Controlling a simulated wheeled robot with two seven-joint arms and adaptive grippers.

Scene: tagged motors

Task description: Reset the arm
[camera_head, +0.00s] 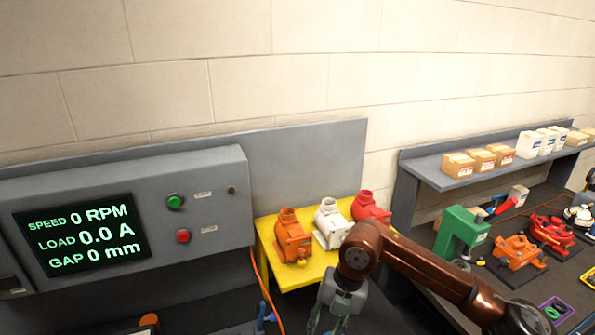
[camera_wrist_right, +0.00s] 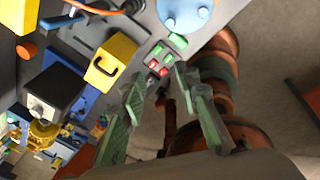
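My right arm, with copper-brown links, reaches in from the lower right in the head view. Its grey gripper (camera_head: 328,322) hangs down in front of the yellow stand, with its tips near the bottom edge. In the right wrist view the green fingers of the right gripper (camera_wrist_right: 158,82) are spread apart with nothing held between them. Three motors stand on the yellow stand (camera_head: 297,278): an orange motor (camera_head: 292,238), a white motor (camera_head: 330,222) and a red motor (camera_head: 370,207). The arm's elbow is close in front of the white and red ones. My left gripper is not visible.
A grey control panel (camera_head: 225,220) with a screen (camera_head: 85,236) reading 0 RPM, 0.0 A and 0 mm stands left. A right-hand bench holds a green machine (camera_head: 460,232) and several motors, below a shelf (camera_head: 440,178) of boxes. The wrist view shows a yellow block (camera_wrist_right: 112,62) beside the fingers.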

